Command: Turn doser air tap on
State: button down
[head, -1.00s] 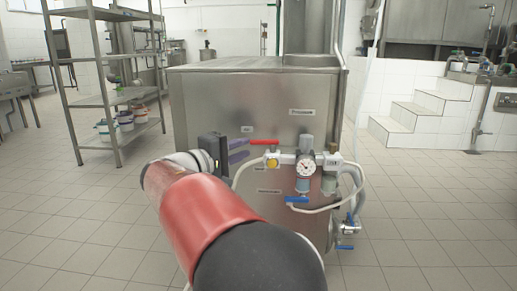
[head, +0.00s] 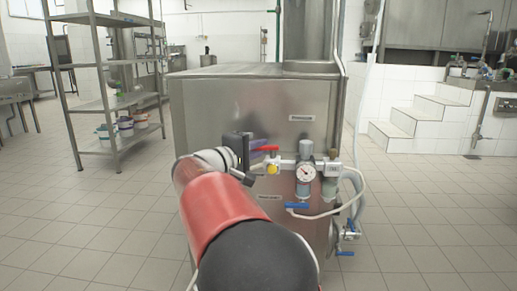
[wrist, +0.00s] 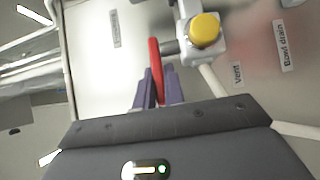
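The air tap has a red lever handle (head: 265,149) beside a yellow knob (head: 271,169) on the doser's air fittings. In the wrist view the red handle (wrist: 156,72) points down between my gripper's purple fingers, left of the yellow knob (wrist: 204,30). My gripper (wrist: 160,78) looks open, with one finger on each side of the handle; a narrow gap shows, and contact is not clear. In the head view my gripper (head: 260,147) is at the handle, partly hidden by my arm.
A pressure gauge (head: 305,174) and blue-handled taps (head: 297,206) sit to the right and below. A pale hose loops there. The steel cabinet (head: 235,100) stands behind. A shelf rack (head: 100,100) is at left; tiled floor is free on both sides.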

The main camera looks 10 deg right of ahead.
jog(key=shift+w+r+m+g+h+p, duration=0.25)
jog(key=shift+m+g+h+p, duration=0.25)
jog(key=shift+p, duration=0.3)
jog(key=shift+f+m+g, duration=0.2)
jog(key=shift+m+g, duration=0.1)
jog(key=shift+g, duration=0.2)
jog(key=c, duration=1.8)
grip_release()
jog(key=shift+o, duration=0.2)
jog(key=v, duration=0.7)
jog(key=shift+s+a+f, duration=0.15)
jog(key=shift+a+f, duration=0.05)
jog(key=shift+a, duration=0.1)
